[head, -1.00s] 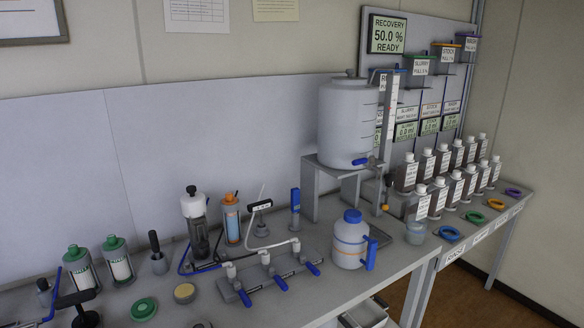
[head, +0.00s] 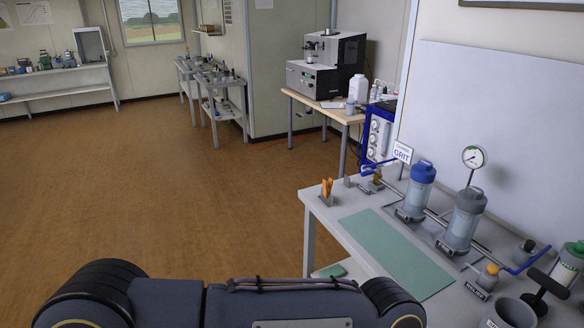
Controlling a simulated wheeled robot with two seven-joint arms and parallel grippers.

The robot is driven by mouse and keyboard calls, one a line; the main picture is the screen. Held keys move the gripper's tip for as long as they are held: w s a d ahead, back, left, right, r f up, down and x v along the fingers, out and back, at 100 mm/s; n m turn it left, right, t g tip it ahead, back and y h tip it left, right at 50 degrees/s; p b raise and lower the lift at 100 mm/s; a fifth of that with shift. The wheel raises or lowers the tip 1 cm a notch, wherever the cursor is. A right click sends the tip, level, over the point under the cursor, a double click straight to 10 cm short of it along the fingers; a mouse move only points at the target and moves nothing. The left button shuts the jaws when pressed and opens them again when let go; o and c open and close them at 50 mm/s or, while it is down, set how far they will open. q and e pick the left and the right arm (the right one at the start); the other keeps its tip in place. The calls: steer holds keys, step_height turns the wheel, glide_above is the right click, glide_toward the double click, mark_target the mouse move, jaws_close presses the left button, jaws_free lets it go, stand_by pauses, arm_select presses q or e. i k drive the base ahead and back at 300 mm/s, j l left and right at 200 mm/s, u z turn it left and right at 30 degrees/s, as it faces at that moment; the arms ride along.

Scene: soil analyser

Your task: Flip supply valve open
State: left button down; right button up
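A pipe line with two filter housings runs along the bench at right, one with a blue cap (head: 422,172) and one with a grey cap (head: 469,203). A blue-handled valve on a brass-coloured body (head: 376,178) sits at the line's far left end, beside the GRIT sign (head: 402,152). A blue lever (head: 526,262) lies at the line's right end. I cannot read a label that tells which is the supply valve. A dark arm link of mine crosses the bottom of the head view. Neither gripper is in view.
The white bench (head: 325,215) carries a green mat (head: 397,252), an orange-handled tool in a holder (head: 326,190), a pressure gauge (head: 473,157) and a grey cup (head: 510,312). A wooden table (head: 335,112) with an instrument stands behind. The brown floor (head: 150,180) at left is open.

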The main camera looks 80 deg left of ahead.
mark_target(378, 170)
steer(key=j+u, duration=0.15)
steer(key=u, duration=0.25)
steer(key=j+u, duration=0.15)
steer(key=u, duration=0.25)
steer(key=j+u, duration=0.1)
steer(key=u, duration=0.3)
steer(key=i+j+u, duration=0.1)
steer(key=u, duration=0.3)
steer(key=i+j+u, duration=0.1)
steer(key=u, duration=0.3)
steer(key=i+j, duration=0.35)
steer(key=i+j+z, duration=0.15)
steer(key=i+j, duration=0.5)
steer(key=j, duration=0.15)
steer(key=i+j+z, duration=0.15)
steer(key=i+j, duration=0.5)
steer(key=j, duration=0.2)
steer(key=i+j+z, duration=0.15)
steer(key=i+j, duration=0.15)
steer(key=j, duration=0.15)
